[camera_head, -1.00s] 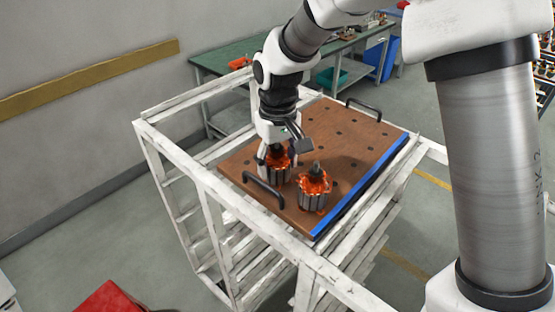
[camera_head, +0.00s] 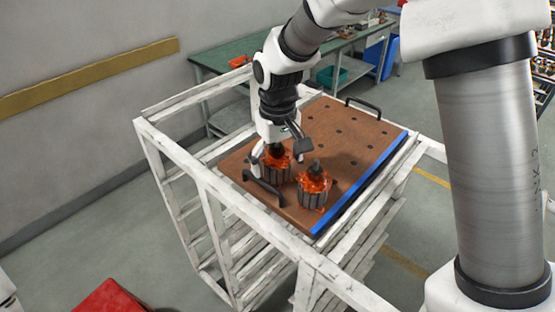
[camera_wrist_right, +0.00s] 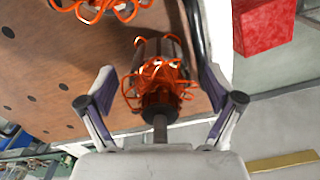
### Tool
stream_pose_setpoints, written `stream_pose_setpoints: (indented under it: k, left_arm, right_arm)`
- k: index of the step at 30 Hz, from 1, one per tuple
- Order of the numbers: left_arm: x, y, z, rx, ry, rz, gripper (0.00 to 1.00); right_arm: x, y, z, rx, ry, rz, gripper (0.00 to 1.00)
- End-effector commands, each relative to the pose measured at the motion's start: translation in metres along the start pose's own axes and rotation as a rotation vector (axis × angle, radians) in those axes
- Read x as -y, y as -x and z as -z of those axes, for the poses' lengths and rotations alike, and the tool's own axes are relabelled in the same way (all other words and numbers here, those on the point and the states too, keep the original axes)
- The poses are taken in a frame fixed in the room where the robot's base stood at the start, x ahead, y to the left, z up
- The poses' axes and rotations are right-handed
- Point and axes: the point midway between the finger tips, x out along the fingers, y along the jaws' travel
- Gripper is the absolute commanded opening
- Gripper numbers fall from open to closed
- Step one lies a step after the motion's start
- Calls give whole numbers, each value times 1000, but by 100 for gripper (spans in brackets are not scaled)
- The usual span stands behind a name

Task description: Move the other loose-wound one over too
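Two armatures with orange windings stand upright on the brown pegboard (camera_head: 340,148). The rear-left armature (camera_head: 277,170) is partly hidden by my right gripper (camera_head: 279,155). In the right wrist view this armature (camera_wrist_right: 158,75) shows loose orange loops and a shaft pointing toward the palm. My right gripper (camera_wrist_right: 160,103) is open there, with one finger on each side of it and visible gaps. The other armature (camera_head: 314,187) stands to the front right, also with loose-looking orange loops; it shows in part at the wrist view's top edge (camera_wrist_right: 100,8). My left gripper is out of view.
The board has rows of holes, a blue strip (camera_head: 360,185) along one edge and black handles (camera_head: 263,188) (camera_head: 363,106) at its ends. It lies on a white rack (camera_head: 222,190). A red box (camera_head: 110,300) is at lower left. A green bench (camera_head: 230,57) stands behind.

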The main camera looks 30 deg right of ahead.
Motion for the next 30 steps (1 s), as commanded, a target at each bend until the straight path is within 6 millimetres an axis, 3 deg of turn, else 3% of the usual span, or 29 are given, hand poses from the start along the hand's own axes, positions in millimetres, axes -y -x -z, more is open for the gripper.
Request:
stream_pose_setpoints:
  k: [8, 21, 30]
  left_arm:
    - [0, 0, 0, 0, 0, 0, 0]
    - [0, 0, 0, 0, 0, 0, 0]
    - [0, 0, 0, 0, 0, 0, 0]
  right_arm:
    - [0, 10, 1, -3, 0, 0, 91]
    - [0, 109, 0, -3, 0, 0, 91]
    - [0, 120, 0, 1, 0, 0, 91]
